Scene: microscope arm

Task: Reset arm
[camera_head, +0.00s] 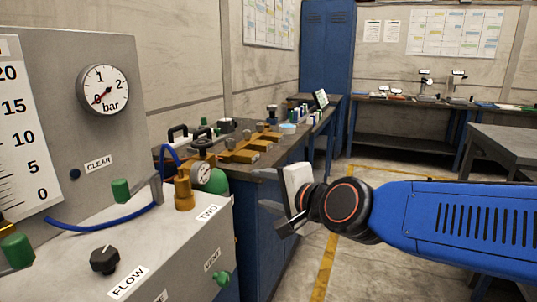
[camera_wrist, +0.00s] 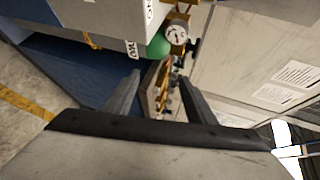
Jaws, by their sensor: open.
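My blue arm (camera_head: 460,228) reaches in from the right in the head view, with a dark round wrist joint (camera_head: 347,205). My gripper (camera_head: 284,222) hangs in free space to the right of the grey panel box (camera_head: 185,245). It touches nothing that I can see. In the wrist view my gripper (camera_wrist: 160,88) shows two grey fingers spread apart with nothing held between them. The workbench lies beyond the fingers, tilted in that view. No microscope is clear near the gripper.
The panel box carries a bar gauge (camera_head: 103,90), a black FLOW knob (camera_head: 104,260) and a brass regulator (camera_head: 184,190). Behind it a bench (camera_head: 265,174) holds brass-coloured fittings. A grey table (camera_head: 500,145) stands at right. Floor with a yellow line (camera_head: 325,268) lies below my arm.

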